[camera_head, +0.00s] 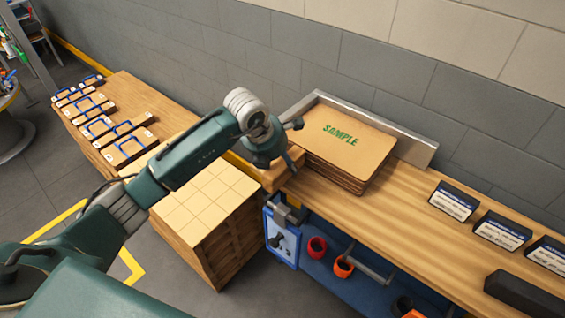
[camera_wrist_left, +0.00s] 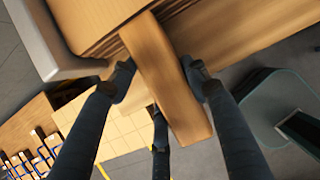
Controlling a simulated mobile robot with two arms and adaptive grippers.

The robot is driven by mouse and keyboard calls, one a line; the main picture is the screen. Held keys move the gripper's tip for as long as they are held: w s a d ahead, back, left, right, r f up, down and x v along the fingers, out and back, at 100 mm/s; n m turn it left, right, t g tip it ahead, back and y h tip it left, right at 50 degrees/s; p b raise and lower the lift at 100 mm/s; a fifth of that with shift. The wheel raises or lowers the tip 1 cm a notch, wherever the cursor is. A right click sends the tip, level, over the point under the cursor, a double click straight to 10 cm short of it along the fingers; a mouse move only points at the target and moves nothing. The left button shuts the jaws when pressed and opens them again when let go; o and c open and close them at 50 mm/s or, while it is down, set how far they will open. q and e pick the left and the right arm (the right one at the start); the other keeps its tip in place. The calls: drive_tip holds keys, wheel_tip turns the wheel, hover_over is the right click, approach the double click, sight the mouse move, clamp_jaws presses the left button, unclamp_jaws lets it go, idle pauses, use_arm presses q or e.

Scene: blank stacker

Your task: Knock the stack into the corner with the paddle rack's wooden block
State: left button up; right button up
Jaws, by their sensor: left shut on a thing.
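The stack of brown sheets (camera_head: 345,150), its top marked SAMPLE in green, lies on the wooden bench inside a metal corner fence (camera_head: 405,143). Its near side also shows at the top of the left wrist view (camera_wrist_left: 95,22). My left gripper (camera_head: 272,158) is at the stack's left end. It is shut on the wooden block (camera_head: 262,176), with fingers on both sides of it in the left wrist view (camera_wrist_left: 160,70). The block's far end overlaps the stack's edge there; I cannot tell whether they touch. My right gripper is out of view.
A pallet-like pile with a gridded top (camera_head: 205,205) stands beside the bench. A lower wooden table (camera_head: 135,95) holds several blue-handled pieces. Dark label holders (camera_head: 453,201) and a black block (camera_head: 523,294) sit on the bench's right. Red and orange cups (camera_head: 343,266) are below its front edge.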

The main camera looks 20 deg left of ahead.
use_arm(q)
drive_tip(key=shift+s+a, duration=0.15)
drive_tip(key=shift+s, duration=0.25)
drive_tip(key=shift+s+r, duration=0.15)
drive_tip(key=shift+s, duration=0.05)
wheel_tip(320, 180, up, 2)
drive_tip(key=shift+r+p, duration=0.1)
drive_tip(key=shift+p, duration=0.75)
drive_tip(key=shift+r+p, duration=1.6)
drive_tip(key=shift+r, duration=1.6)
